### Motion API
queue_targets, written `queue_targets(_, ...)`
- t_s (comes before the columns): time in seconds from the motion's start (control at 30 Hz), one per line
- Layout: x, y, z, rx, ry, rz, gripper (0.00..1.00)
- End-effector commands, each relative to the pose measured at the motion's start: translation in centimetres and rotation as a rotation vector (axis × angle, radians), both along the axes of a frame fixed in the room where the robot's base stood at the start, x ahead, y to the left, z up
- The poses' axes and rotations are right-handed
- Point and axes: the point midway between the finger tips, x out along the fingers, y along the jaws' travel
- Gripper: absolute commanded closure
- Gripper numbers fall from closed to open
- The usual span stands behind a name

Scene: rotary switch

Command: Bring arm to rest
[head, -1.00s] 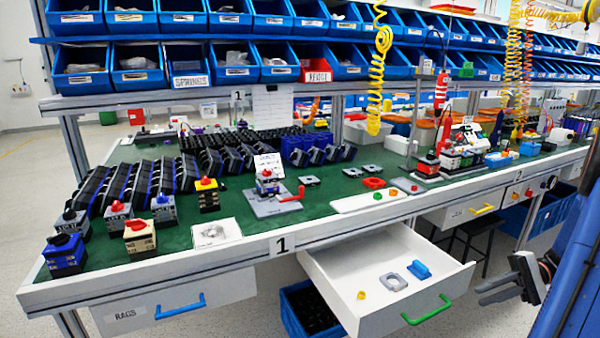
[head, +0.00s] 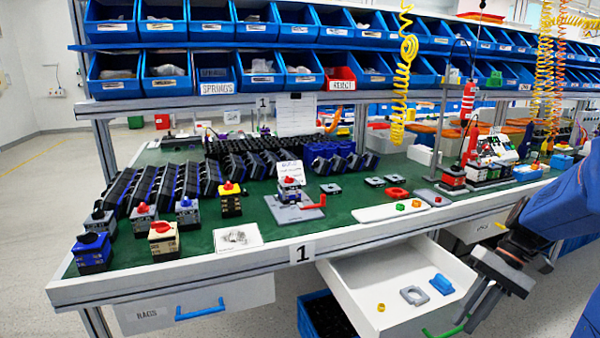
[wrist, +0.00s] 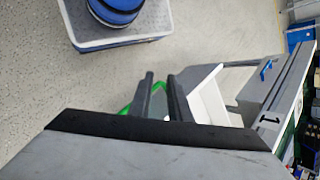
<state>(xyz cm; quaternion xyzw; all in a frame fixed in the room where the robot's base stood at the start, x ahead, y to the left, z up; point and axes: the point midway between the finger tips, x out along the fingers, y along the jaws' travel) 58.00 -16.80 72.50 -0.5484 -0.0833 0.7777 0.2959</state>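My gripper (head: 468,322) is at the lower right of the head view, angled down and to the left, by the front right corner of the open drawer (head: 385,265). Its two dark fingers also show in the wrist view (wrist: 160,78), apart with a gap between them and nothing held. The drawer's green handle (head: 445,330) is close to the fingertips and partly hidden. Green also shows beside the fingers in the wrist view; whether they touch it I cannot tell. My blue arm (head: 570,205) reaches in from the right edge.
The green-topped workbench (head: 340,215) carries rotary switches, including a yellow one with a red knob (head: 231,200), and a grey fixture (head: 295,208). The drawer holds a grey plate (head: 413,296), a blue part (head: 442,284) and a yellow piece (head: 381,307). Open floor (head: 40,230) lies left.

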Motion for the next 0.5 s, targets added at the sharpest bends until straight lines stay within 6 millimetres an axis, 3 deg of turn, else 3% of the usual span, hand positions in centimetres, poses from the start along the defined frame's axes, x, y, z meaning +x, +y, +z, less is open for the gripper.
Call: queue_targets(0.5, -3.6, 5.2, 1.4, -0.3, -0.187, 0.104, 0.83)
